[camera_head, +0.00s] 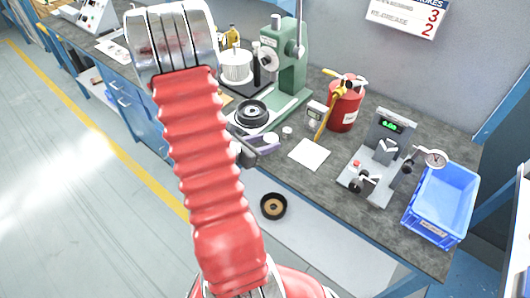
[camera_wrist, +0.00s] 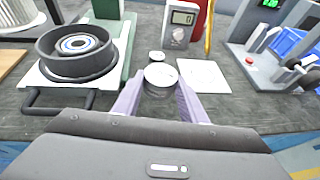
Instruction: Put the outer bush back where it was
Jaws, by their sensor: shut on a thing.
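My gripper (camera_wrist: 160,84) has two pale purple fingers and is shut on a short, silver, round piece, the outer bush (camera_wrist: 160,74). It is held just over or at the dark bench top; I cannot tell whether it touches. In the head view my gripper (camera_head: 268,140) is at the bench's front edge, partly behind my arm. A smaller silver round piece (camera_wrist: 157,56) stands just beyond the bush; it also shows in the head view (camera_head: 287,131). To the left, a black round housing (camera_wrist: 76,52) with a bearing at its centre sits on the green press's base.
A white sheet (camera_wrist: 204,76) lies right of the bush. A grey gauge fixture (camera_head: 380,160) and blue crate (camera_head: 443,202) stand farther right. A black ring with a tan centre (camera_head: 273,206) lies below the bench top.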

